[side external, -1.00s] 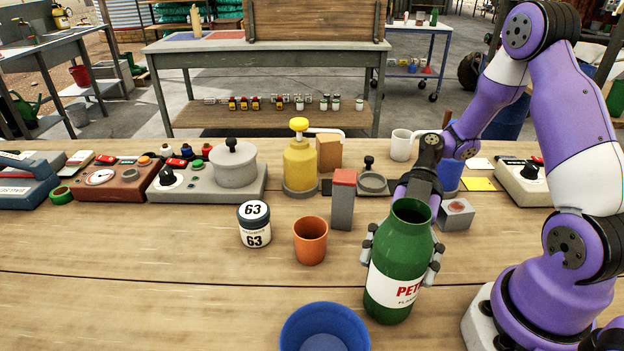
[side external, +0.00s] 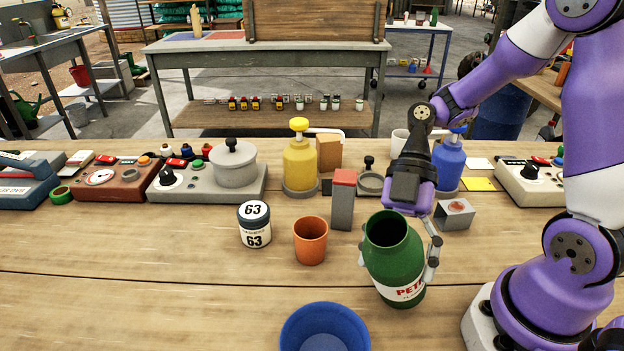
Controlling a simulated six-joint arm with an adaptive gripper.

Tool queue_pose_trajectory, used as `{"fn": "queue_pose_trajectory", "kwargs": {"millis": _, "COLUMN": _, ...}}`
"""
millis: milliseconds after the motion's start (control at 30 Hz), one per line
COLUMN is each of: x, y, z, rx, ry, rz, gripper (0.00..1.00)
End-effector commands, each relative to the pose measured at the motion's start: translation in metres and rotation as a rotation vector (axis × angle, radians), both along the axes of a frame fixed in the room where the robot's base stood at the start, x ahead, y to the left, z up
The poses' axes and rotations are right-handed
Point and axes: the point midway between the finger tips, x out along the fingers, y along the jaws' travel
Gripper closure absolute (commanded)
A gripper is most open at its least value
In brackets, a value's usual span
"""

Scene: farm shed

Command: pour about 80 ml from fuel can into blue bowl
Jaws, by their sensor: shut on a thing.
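The fuel can is a green, open-mouthed bottle (side external: 396,256) with a white label reading "PET", at the right of the work area in the side external view. My gripper (side external: 399,255) is shut on its body, one finger on each side. The can is tilted, its mouth leaning to the left and its base to the lower right. It looks lifted off the table, though the gap beneath it is hard to judge. The blue bowl (side external: 325,333) stands at the bottom edge, partly cut off, below and left of the can. No liquid is visible.
An orange cup (side external: 310,241) and a white jar marked 63 (side external: 254,224) stand left of the can. A grey block with red top (side external: 343,199) is close behind it. Yellow (side external: 300,162) and blue (side external: 448,163) bottles stand farther back. The table's front left is clear.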

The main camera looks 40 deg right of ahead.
Motion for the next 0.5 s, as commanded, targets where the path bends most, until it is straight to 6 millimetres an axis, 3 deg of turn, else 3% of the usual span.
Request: {"fn": "queue_pose_trajectory", "kwargs": {"millis": 500, "x": 0.0005, "y": 0.0066, "z": -0.0062, "rx": -0.331, "ry": 0.030, "rz": 0.005, "gripper": 0.72}}
